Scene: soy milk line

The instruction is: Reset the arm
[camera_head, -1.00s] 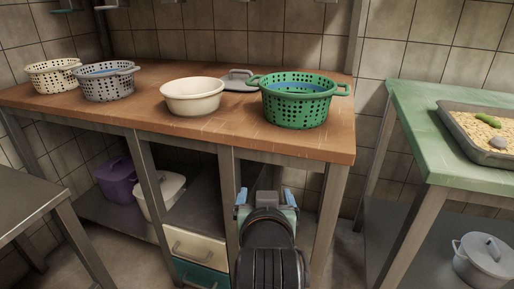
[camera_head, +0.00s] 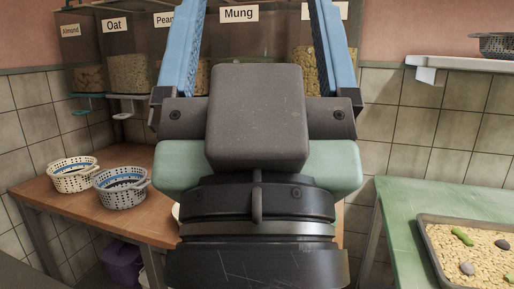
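My gripper (camera_head: 260,30) is raised close in front of the head camera and fills the middle of the picture. Its two blue fingers point up and stand wide apart. Nothing shows between them except the background wall and dispensers. The upper finger ends run to the top edge of the picture.
Labelled dispensers, one reading Oat (camera_head: 128,72), hang behind. A cream basket (camera_head: 73,178) and a grey basket (camera_head: 121,190) stand on the wooden counter (camera_head: 60,207). A tray of beans (camera_head: 426,256) lies on the green table (camera_head: 400,205). My arm hides the counter's right part.

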